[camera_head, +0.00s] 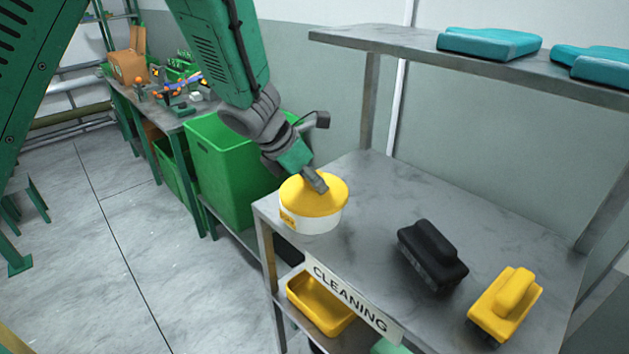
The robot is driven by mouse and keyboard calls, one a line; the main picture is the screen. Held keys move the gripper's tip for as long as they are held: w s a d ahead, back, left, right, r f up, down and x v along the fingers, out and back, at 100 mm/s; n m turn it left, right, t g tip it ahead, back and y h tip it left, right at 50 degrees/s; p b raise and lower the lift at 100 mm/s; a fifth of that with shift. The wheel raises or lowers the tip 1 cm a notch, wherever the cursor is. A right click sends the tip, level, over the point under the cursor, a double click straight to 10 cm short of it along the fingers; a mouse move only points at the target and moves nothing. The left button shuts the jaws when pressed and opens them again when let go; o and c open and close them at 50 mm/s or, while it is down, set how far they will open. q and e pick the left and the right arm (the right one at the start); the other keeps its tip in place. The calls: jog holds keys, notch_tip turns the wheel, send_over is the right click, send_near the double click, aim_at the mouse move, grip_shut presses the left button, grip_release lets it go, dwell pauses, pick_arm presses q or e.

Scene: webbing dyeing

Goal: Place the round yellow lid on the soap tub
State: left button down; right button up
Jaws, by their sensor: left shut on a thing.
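The round yellow lid (306,199) is at the white soap tub (314,222), which stands near the left corner of the grey cleaning shelf (370,193). The lid covers the tub's top and looks about level; I cannot tell whether it is fully seated. My left gripper (317,184) reaches down from above and is shut on the lid at its top, right of its middle. The fingers hide a small part of the lid. My right gripper is not in view.
A black brush (432,254) and a yellow brush (506,303) lie to the right on the same shelf. Teal blocks (489,42) rest on the upper shelf. A green bin (228,172) stands left of the tub. A yellow tray (320,304) is below. The shelf behind the black brush is clear.

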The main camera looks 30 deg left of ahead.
pick_arm(q)
jog(key=shift+a+f, duration=0.1)
jog(key=shift+a, duration=0.15)
jog(key=c, duration=1.2)
grip_release()
jog(key=shift+a, duration=0.15)
jog(key=shift+d, duration=0.2)
jog(key=shift+r, duration=0.25)
jog(key=p+v, duration=0.1)
jog(key=v, duration=1.1)
jog(key=shift+f, duration=0.1)
